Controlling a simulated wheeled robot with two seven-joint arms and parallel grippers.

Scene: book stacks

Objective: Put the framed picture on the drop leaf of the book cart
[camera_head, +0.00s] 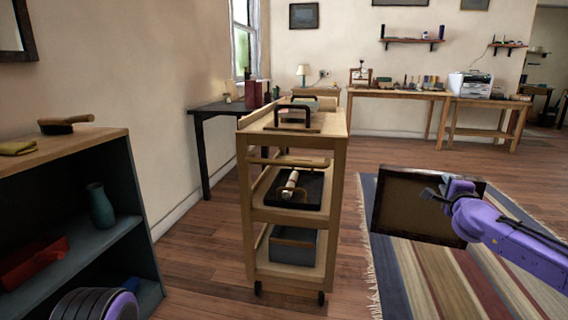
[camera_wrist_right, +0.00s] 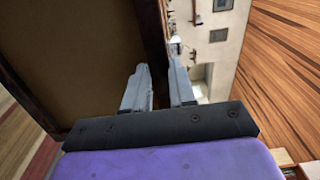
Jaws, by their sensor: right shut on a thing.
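The framed picture (camera_head: 410,210) is held up in the air to the right of the cart, its brown back and dark frame facing the head camera. My right gripper (camera_head: 440,192) is shut on its edge. In the right wrist view the picture (camera_wrist_right: 80,60) fills the left side, and the fingers (camera_wrist_right: 160,72) straddle its frame edge. The wooden book cart (camera_head: 339,200) stands upright in the middle of the head view, apart from the picture. I cannot clearly make out its drop leaf. My left gripper is not in view.
A dark-handled object (camera_head: 293,116) stands on the cart's top; a dark tray (camera_head: 312,190) and a grey bin (camera_head: 293,245) sit on lower shelves. A low bookcase (camera_head: 130,175) is at left. A striped rug (camera_head: 440,280) and open floor lie right of the cart.

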